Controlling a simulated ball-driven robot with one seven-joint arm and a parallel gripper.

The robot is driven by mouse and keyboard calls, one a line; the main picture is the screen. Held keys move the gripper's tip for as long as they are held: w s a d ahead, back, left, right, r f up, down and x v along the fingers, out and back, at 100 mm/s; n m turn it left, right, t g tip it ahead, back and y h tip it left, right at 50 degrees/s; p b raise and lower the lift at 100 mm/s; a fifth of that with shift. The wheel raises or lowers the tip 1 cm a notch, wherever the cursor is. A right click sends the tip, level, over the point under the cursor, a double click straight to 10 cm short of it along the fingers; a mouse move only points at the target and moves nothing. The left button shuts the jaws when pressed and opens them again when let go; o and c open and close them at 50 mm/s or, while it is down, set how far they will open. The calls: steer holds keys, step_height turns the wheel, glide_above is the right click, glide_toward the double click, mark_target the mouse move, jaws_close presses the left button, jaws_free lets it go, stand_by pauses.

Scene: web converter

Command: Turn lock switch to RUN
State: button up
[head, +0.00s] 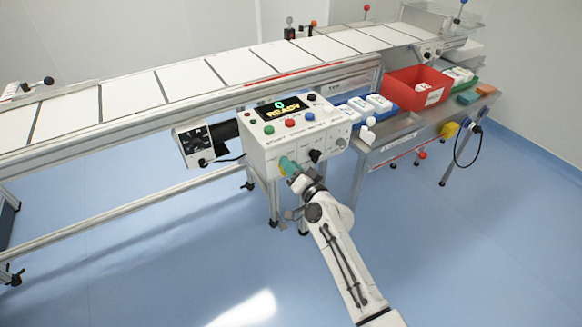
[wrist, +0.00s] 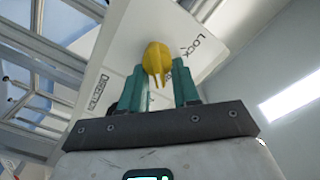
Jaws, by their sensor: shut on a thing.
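The lock switch is a yellow knob (wrist: 157,58) on the white face of the control box (head: 262,160). In the head view, my gripper (head: 287,165) reaches the lower front of the box. The knob is hidden there behind the teal fingers.
The box's display (head: 282,109) reads READY, above red, green and blue buttons. A black knob (head: 315,156) is close to the right of my gripper. A conveyor (head: 180,83) runs behind, and a bench with a red bin (head: 414,91) stands right. The floor in front is clear.

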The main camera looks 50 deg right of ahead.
stand_by(0.3)
steer(key=o, duration=1)
steer(key=shift+o, duration=0.2)
steer(key=shift+s, duration=0.15)
steer(key=v, duration=1)
steer(key=shift+s, duration=0.3)
steer(key=shift+a, duration=0.1)
